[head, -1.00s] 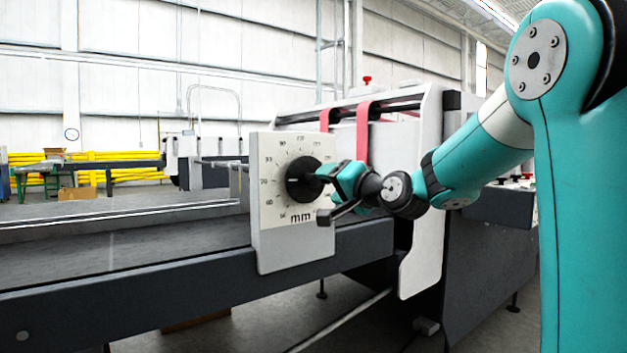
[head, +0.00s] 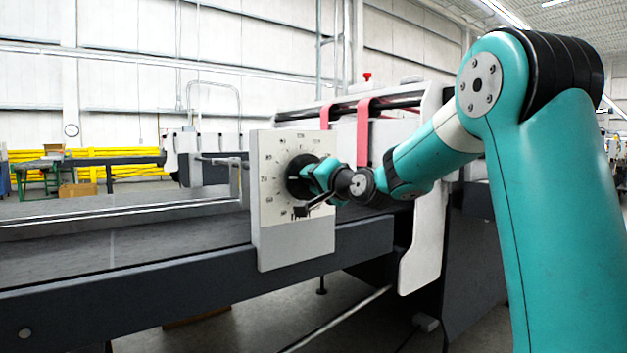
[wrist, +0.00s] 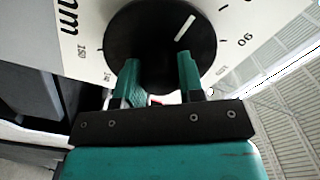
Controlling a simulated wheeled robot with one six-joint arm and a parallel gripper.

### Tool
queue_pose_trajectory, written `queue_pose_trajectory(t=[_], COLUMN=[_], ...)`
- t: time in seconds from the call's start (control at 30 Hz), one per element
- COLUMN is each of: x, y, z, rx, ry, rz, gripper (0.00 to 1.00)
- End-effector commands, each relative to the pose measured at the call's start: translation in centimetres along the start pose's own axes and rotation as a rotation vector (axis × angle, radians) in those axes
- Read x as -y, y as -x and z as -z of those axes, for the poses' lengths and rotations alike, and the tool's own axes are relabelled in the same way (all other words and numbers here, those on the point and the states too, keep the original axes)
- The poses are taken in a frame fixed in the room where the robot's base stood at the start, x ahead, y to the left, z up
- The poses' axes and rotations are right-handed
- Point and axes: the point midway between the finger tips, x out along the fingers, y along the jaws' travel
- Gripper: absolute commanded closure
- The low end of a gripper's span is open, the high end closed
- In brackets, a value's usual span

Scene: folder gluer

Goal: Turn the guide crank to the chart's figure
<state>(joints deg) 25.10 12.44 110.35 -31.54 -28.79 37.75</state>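The guide crank appears as a round black knob (head: 300,177) on an upright white dial plate (head: 268,235) marked with figures and "mm". In the wrist view the knob (wrist: 150,30) carries a white pointer line. The dial figures are only partly legible. My gripper (wrist: 159,70) is in front of the knob, its two teal fingers apart and overlapping the knob's lower part in the picture. Nothing is visibly clamped between them; whether the tips touch the knob is unclear. In the head view my gripper (head: 312,178) hides the knob's right side. I cannot make out a chart.
The dial plate stands at the near side of a long dark conveyor bed (head: 130,255). Red belts (head: 363,130) and a pale machine side panel (head: 420,250) are behind and right of my gripper. Open floor lies in front of the machine.

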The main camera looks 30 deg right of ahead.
Motion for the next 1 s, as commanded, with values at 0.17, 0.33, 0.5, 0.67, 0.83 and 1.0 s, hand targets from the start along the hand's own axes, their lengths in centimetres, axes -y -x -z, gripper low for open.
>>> queue_pose_trajectory(t=[0.17, 0.33, 0.5, 0.67, 0.83, 1.0], x=[-0.2, 0.0, 0.0, 0.0, 0.0, -0.1], y=[0.0, 0.0, 0.0, 0.0, 0.1, 1.4], z=[-0.1, 0.0, 0.0, 0.0, 0.0, 0.1], rx=[0.0, 0.0, 0.0, 0.0, 0.0, -0.001], ry=[0.032, 0.058, 0.057, 0.057, 0.057, 0.056], rz=[0.0, 0.0, -0.001, -0.001, -0.001, -0.001], gripper=[0.88, 0.88, 0.51, 0.39, 0.39, 0.39])
